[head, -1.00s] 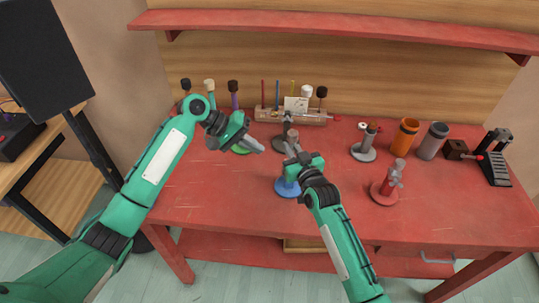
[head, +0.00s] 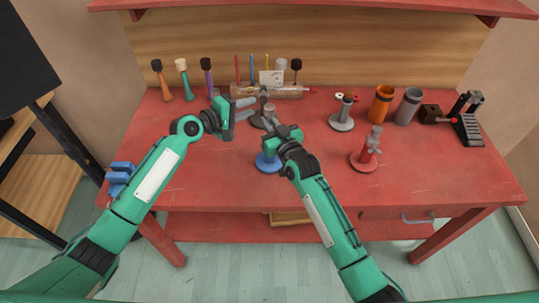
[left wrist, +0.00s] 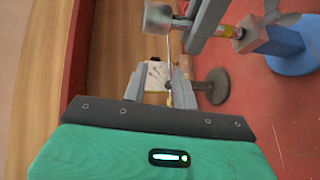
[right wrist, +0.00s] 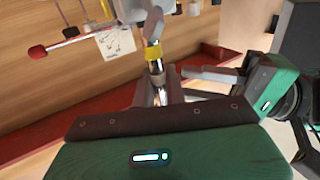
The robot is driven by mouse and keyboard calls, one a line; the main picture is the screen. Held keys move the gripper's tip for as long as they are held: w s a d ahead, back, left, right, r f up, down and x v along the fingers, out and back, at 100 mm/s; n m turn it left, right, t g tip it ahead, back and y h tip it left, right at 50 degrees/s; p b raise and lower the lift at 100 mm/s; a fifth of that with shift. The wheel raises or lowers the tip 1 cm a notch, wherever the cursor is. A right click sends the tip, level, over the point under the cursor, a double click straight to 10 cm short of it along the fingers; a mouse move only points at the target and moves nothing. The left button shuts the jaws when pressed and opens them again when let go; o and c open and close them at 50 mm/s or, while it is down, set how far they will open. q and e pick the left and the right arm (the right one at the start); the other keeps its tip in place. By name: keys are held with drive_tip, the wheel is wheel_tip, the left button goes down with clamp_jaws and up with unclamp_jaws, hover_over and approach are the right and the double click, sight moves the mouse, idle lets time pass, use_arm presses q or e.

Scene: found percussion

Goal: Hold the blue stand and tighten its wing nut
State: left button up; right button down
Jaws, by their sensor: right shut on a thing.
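The blue stand (head: 268,163) stands upright on the red bench, with a round blue base and a grey top (head: 269,109). In the left wrist view its blue base (left wrist: 292,62) is at the upper right, beside a yellow-red banded rod (left wrist: 228,31). A grey winged piece (left wrist: 275,14) beside its collar looks like the wing nut. My right gripper (head: 273,130) is shut on the stand's upper part; its fingers hide the exact grip. My left gripper (head: 250,108) is open and empty, just left of the stand's top. Its fingers (right wrist: 207,84) also show in the right wrist view.
A dark stand (head: 258,122) is close behind the blue one. A wooden rack (head: 250,91), several mallets (head: 183,85), a grey stand (head: 342,122), a red stand (head: 364,160) and cups (head: 383,104) surround it. The bench front is clear.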

use_arm(q)
drive_tip(key=s+a+f+n+t+y, duration=0.25)
drive_tip(key=s+n+t+y, duration=0.4)
drive_tip(key=n+t, duration=0.6)
drive_tip(key=s+d+f+n, duration=0.1)
drive_tip(key=s+d+f, duration=0.1)
drive_tip(key=s+f, duration=0.2)
drive_tip(key=s+d+f+n+g+y, duration=0.1)
drive_tip(key=s+d+f+n, duration=0.1)
drive_tip(key=s+f, duration=0.2)
drive_tip(key=s+d+f+n+y, duration=0.1)
drive_tip(key=s+d+f+n, duration=0.1)
drive_tip(key=s+d+f, duration=0.1)
drive_tip(key=shift+s+f+g, duration=0.2)
drive_tip(key=shift+s+f, duration=0.05)
drive_tip(key=shift+f, duration=0.3)
drive_tip(key=shift+s+f+g, duration=0.15)
drive_tip(key=shift+s+f, duration=0.05)
drive_tip(key=shift+f, duration=0.3)
drive_tip(key=shift+d+f, duration=0.15)
drive_tip(key=x, duration=1.1)
drive_tip(key=shift+w, duration=0.2)
drive_tip(key=shift+d, duration=0.1)
clamp_jaws()
